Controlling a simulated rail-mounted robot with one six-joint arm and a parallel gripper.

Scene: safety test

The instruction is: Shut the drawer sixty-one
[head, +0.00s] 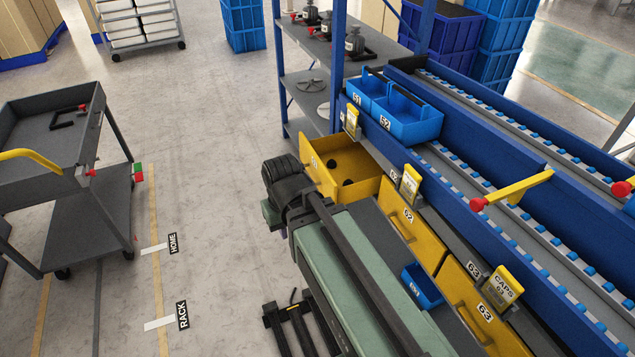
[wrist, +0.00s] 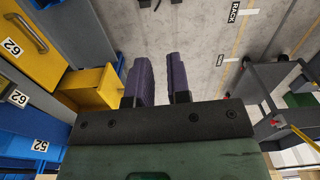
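The yellow drawer sixty-one (head: 318,172) stands pulled open below the blue rail in the head view, its front panel out toward the floor side. Several dark round items seem to lie inside; I can make out two. In the wrist view the open drawer (wrist: 92,84) is left of my fingers. My gripper (wrist: 160,80) has two purple fingers apart, with nothing between them. In the head view my arm's dark wrist is close in front of the drawer and overlaps its lower part; the fingers are mostly hidden. I cannot tell whether anything touches the drawer.
Drawer 62 (head: 408,226) and drawer 63 (head: 470,308) are shut in the same row. Blue bins 51 (head: 366,92) and 52 (head: 408,122) sit above. A yellow lever (head: 520,188) crosses the roller track. A grey cart (head: 70,205) stands left; floor between is clear.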

